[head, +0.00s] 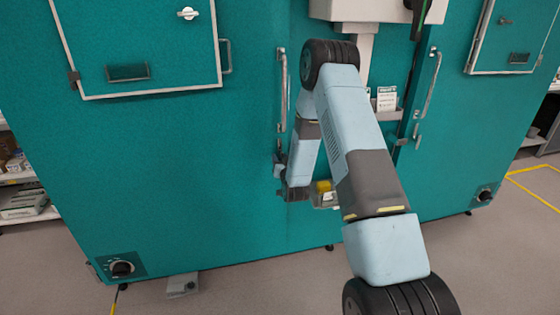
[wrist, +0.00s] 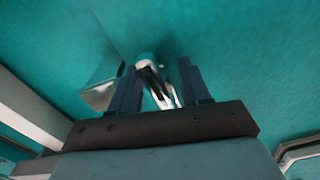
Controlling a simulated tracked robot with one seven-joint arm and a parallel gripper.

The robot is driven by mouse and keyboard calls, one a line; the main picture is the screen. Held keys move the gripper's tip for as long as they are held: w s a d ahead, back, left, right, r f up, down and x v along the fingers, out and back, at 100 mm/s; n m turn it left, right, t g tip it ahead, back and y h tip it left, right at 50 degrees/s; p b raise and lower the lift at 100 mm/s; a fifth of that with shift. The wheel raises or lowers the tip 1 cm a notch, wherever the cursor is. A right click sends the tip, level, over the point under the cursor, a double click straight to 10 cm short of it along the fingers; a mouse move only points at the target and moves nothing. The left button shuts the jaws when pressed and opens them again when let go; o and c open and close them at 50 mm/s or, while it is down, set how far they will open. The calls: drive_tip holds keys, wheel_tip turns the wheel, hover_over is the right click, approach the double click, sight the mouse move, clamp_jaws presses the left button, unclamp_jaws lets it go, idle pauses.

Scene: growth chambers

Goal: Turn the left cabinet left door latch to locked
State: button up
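The left cabinet's left door (head: 190,160) is teal and closed. Its silver latch (wrist: 150,72) shows in the wrist view between the two dark fingers of my gripper (wrist: 157,80). The fingers stand apart, with a visible gap between the latch and the right finger, so I see no grip on it. A squarish metal piece (wrist: 103,92) is just left of the left finger. In the head view my gripper (head: 281,172) is against the door front, below the vertical door handle (head: 283,95). The latch's exact angle is hard to tell.
A dial (head: 122,268) is low on the left door, another dial (head: 485,195) low on the right. A second vertical handle (head: 431,85) and a small holder with a label (head: 386,100) are right of my arm.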

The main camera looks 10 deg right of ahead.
clamp_jaws()
idle(0.3)
